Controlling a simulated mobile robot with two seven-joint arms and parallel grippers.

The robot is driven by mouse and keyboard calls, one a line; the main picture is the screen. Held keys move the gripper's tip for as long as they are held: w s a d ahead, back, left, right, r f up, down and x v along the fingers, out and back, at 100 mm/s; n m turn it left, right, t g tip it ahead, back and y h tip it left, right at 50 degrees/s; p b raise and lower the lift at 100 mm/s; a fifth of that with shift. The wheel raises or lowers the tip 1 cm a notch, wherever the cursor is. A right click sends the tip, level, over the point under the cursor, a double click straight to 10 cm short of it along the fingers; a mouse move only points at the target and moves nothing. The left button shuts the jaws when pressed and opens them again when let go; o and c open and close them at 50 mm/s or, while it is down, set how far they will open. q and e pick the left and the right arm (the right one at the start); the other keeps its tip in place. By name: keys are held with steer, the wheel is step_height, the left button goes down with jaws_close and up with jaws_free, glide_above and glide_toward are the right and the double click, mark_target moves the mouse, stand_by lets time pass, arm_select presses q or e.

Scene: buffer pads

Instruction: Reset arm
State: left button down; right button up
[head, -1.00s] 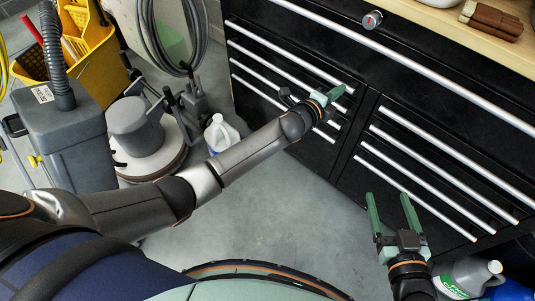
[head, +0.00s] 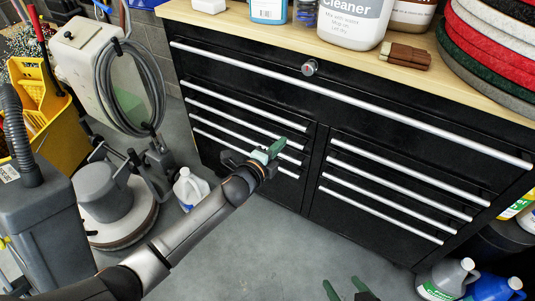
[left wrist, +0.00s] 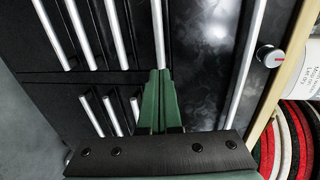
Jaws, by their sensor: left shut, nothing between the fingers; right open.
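My left gripper (head: 274,150) is shut and empty, with green fingers, in front of the left drawers of the black cabinet (head: 317,175). In the left wrist view its two green fingers (left wrist: 160,78) lie together, pointing at the cabinet front with its silver drawer handles. Whether the fingertips touch the cabinet I cannot tell. My right gripper (head: 347,291) shows only its green fingertips at the bottom edge of the head view. They are spread apart with nothing between them, over the grey floor.
A wooden worktop (head: 465,75) bears bottles, a brown block (head: 404,57) and stacked round pads (head: 490,45). A floor machine (head: 103,190), a white jug (head: 190,188) and a yellow bucket (head: 60,145) stand at left. Jugs (head: 447,277) stand at lower right. The floor between is clear.

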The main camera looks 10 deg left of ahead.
arm_select(q)
steer(key=s+a+f+n+g+y+p, duration=0.1)
steer(key=s+a+f+n+g+y, duration=0.25)
steer(key=s+n, duration=0.9)
steer(key=s+a+f+n+g+h, duration=0.15)
steer(key=s+a+f+n, duration=0.45)
steer(key=s, duration=1.2)
step_height(320, 180, up, 11)
steer(key=s+a+n+y+p, duration=0.1)
steer(key=a+n+p, duration=0.1)
steer(key=p, duration=1.4)
steer(key=shift+s+a+y+p, duration=0.2)
steer(key=shift+s+y+p, duration=0.15)
steer(key=shift+s+y, duration=0.05)
arm_select(e)
step_height(320, 180, up, 14)
steer(key=s+d+h, duration=0.1)
steer(key=d, duration=0.1)
steer(key=shift+s+d+f+m, duration=0.15)
steer(key=shift+d+f+m, duration=0.05)
steer(key=shift+d+m, duration=0.15)
steer(key=shift+f, duration=0.1)
steer(key=shift+c, duration=0.4)
